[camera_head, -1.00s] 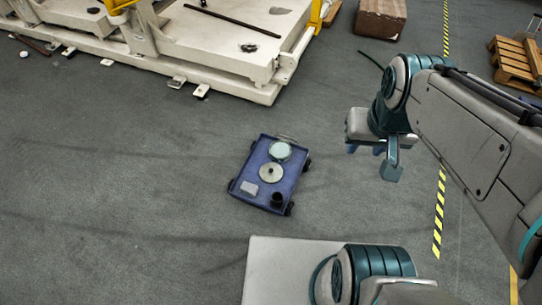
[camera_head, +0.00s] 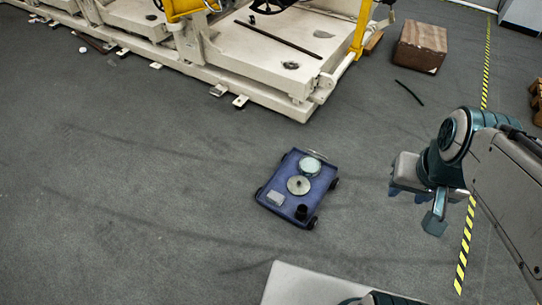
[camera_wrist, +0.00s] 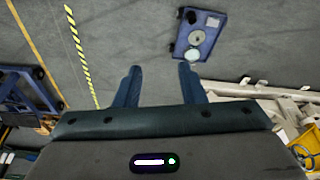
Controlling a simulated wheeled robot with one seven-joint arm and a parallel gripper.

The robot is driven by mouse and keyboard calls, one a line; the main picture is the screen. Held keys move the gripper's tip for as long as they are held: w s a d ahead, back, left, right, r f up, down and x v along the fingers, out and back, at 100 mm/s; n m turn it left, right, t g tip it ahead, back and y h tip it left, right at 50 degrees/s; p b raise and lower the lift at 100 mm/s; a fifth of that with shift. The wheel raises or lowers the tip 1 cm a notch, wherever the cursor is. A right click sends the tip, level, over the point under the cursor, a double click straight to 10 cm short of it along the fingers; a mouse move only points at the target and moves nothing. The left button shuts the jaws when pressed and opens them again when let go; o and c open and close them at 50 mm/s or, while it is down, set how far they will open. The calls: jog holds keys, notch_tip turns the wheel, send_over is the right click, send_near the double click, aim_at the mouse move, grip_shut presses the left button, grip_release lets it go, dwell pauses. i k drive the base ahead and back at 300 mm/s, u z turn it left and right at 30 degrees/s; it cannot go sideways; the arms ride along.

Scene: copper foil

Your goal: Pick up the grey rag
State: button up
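A small light grey flat patch, which looks like the grey rag (camera_head: 275,198), lies on the left part of a blue wheeled cart (camera_head: 288,207) on the floor. It also seems to show as a pale patch in the wrist view (camera_wrist: 213,21). My gripper (camera_head: 402,191) is in the air to the right of the cart in the head view, well apart from it. In the wrist view my gripper (camera_wrist: 158,72) has its two blue fingers spread with nothing between them. The cart (camera_wrist: 183,45) is beyond the right finger there.
On the cart are a pale round dish (camera_head: 309,167), a metal disc (camera_head: 299,185) and a black cup (camera_head: 301,213). A large white machine frame (camera_head: 270,85) stands behind. A brown box (camera_head: 421,46) is at the back right. The floor around the cart is clear.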

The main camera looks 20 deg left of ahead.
aim_at(276, 198)
jog(key=u, duration=0.6)
jog(key=i, duration=0.6)
jog(key=u, duration=1)
jog(key=k, duration=1.3)
jog(key=i, duration=0.55)
jog(key=z, duration=0.75)
jog(key=i, duration=1.15)
jog(key=u, duration=0.55)
